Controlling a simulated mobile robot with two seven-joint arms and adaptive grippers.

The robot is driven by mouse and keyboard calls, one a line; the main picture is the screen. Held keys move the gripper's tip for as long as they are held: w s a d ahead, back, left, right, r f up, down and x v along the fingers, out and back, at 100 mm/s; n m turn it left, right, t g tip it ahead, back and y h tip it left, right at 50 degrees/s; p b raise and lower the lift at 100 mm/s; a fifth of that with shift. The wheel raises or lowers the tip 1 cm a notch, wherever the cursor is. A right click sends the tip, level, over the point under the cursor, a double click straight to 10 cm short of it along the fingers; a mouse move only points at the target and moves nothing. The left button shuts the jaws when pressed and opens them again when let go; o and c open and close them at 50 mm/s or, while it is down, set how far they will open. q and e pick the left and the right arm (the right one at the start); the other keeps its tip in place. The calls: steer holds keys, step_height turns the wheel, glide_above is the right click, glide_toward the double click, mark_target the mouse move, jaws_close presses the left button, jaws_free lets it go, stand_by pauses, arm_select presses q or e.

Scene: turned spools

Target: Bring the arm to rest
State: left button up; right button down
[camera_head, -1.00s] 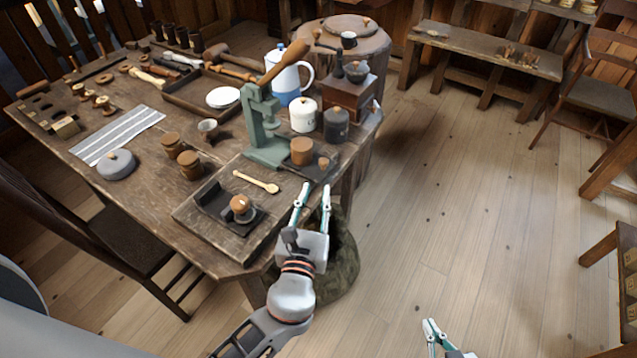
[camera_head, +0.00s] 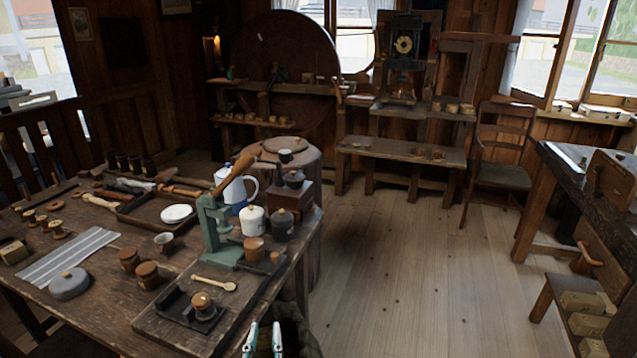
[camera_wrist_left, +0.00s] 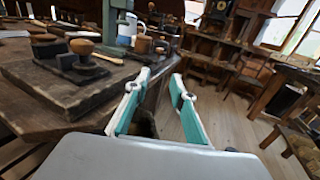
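My left gripper (camera_head: 264,338) shows at the bottom edge of the head view, beside the front right corner of the wooden workbench (camera_head: 95,315). Only its fingertips are visible there. In the left wrist view the two teal and white fingers (camera_wrist_left: 160,88) stand apart with nothing between them, so the gripper is open and empty. The bench edge lies to their left. The rest of my left arm is out of the head view. My right gripper is in neither current view.
On the bench near the gripper are a dark stand with a wooden-topped piece (camera_head: 203,303), a wooden spoon (camera_head: 215,284) and a green press (camera_head: 213,228). A dark sack (camera_head: 297,335) stands below the bench corner. Open floor (camera_head: 420,280) lies to the right.

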arm_select(q)
steer(key=s+a+f+n+g+h, duration=0.2)
steer(key=s+f+n, duration=0.7)
steer(key=n, duration=0.6)
steer(key=s+a+f+n+g+h, duration=0.1)
steer(key=s+a+f+n+g, duration=0.4)
steer(key=s+f+n, duration=0.4)
steer(key=a+f+n, duration=0.1)
steer(key=n, duration=0.6)
steer(key=shift+s+a+f+h, duration=0.15)
steer(key=shift+a+f+h, duration=0.25)
